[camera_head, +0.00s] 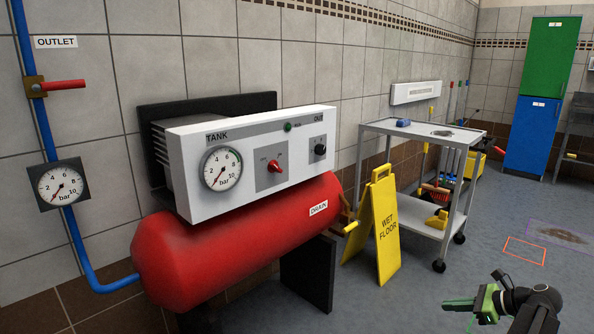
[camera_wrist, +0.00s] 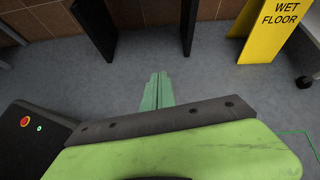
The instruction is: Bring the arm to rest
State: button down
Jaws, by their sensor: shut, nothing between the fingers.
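My gripper (camera_head: 459,304) is at the lower right of the head view, low over the grey floor and pointing left. Its green fingers are shut together with nothing between them. In the wrist view the closed fingers (camera_wrist: 157,92) point up the picture over bare floor. The gripper is apart from the red tank (camera_head: 240,235) and from the yellow wet floor sign (camera_head: 384,228).
A grey trolley (camera_head: 424,134) stands behind the sign. The control panel (camera_head: 250,165) sits on the tank, whose dark support (camera_head: 308,272) reaches the floor. A blue pipe (camera_head: 82,250) runs down the left wall. A green and blue cabinet (camera_head: 540,95) stands far right. Floor around my gripper is clear.

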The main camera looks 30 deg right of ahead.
jog(key=w+a+f+n+g+y, duration=0.15)
jog(key=w+a+n, duration=0.25)
jog(key=w+a, duration=0.9)
jog(key=w+a+n+g+y, duration=0.3)
jog(key=w+a, duration=0.7)
jog(key=a, duration=0.6)
jog(key=s+a+f+n+g+h+p, duration=0.1)
jog(key=a+f+n+g+h, duration=0.2)
jog(key=a+n, duration=0.9)
jog(key=s+a+f+n+g+h+p, duration=0.1)
jog(key=a+f+n+g+h, duration=0.3)
jog(key=a, duration=1.6)
jog(key=s+d+n+t+h, duration=0.1)
jog(key=d+n+h, duration=0.1)
jog(key=d+n, duration=0.4)
notch_tip(320, 180, up, 38)
jog(key=n+p, duration=0.1)
jog(key=p, duration=3.7)
jog(key=shift+a, duration=0.25)
jog(key=shift+w+y, duration=0.1)
jog(key=shift+y, duration=0.15)
